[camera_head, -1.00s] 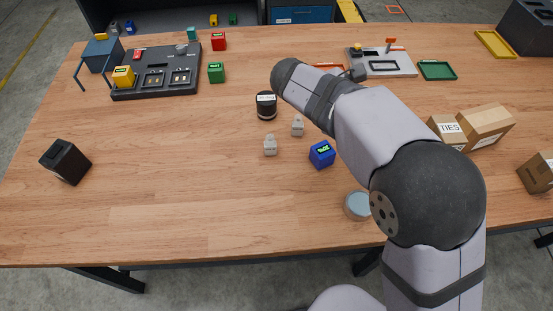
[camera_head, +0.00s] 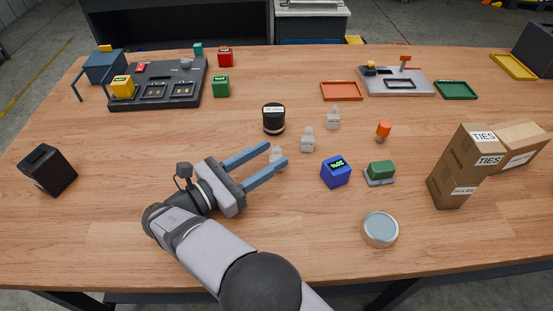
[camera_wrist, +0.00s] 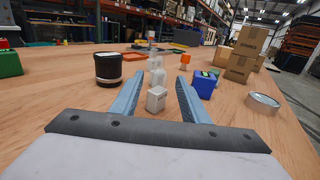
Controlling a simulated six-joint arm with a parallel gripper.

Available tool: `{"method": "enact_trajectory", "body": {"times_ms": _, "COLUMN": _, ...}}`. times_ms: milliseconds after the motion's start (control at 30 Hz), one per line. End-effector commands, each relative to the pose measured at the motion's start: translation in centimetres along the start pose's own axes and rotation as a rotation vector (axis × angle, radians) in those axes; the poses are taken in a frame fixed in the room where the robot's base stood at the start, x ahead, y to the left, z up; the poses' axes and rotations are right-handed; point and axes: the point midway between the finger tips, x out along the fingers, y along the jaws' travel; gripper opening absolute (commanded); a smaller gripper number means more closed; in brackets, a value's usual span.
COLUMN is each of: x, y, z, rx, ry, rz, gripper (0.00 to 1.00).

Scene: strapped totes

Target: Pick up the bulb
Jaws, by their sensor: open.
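No thing in view carries a clear mark as the bulb. A row of small pale pieces with narrow tops stands on the table: a near one (camera_head: 278,153), a middle one (camera_head: 307,141) and a far one (camera_head: 333,119). A small piece with an orange top (camera_head: 383,129) stands to their right. My gripper (camera_head: 277,155) is open, low over the table, pointing right and away. Its blue fingers are on either side of the near pale piece, which also shows between them in the wrist view (camera_wrist: 156,99). I cannot tell whether they touch it.
A black jar (camera_head: 273,120) stands just beyond the fingers. A blue cube (camera_head: 336,172), a green block on a grey base (camera_head: 380,172) and a round tin (camera_head: 380,230) lie to the right. Cartons (camera_head: 457,170) stand far right.

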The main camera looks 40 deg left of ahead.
Motion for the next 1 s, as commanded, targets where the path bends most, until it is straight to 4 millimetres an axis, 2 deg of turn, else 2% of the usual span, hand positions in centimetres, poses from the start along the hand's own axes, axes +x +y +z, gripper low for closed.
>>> {"method": "enact_trajectory", "body": {"times_ms": 100, "x": 1.1, "y": -0.1, "z": 0.1, "rx": -0.001, "ry": 0.001, "rz": -0.002, "gripper": 0.41}}
{"method": "enact_trajectory", "body": {"times_ms": 433, "x": 2.3, "y": 0.0, "z": 0.1, "rx": 0.001, "ry": 0.001, "rz": -0.002, "gripper": 0.41}}
{"method": "enact_trajectory", "body": {"times_ms": 800, "x": 6.4, "y": 0.0, "z": 0.2, "rx": 0.000, "ry": 0.002, "rz": -0.002, "gripper": 0.41}}
{"method": "enact_trajectory", "body": {"times_ms": 1000, "x": 6.8, "y": 0.0, "z": 0.1, "rx": 0.001, "ry": 0.002, "rz": 0.000, "gripper": 0.41}}
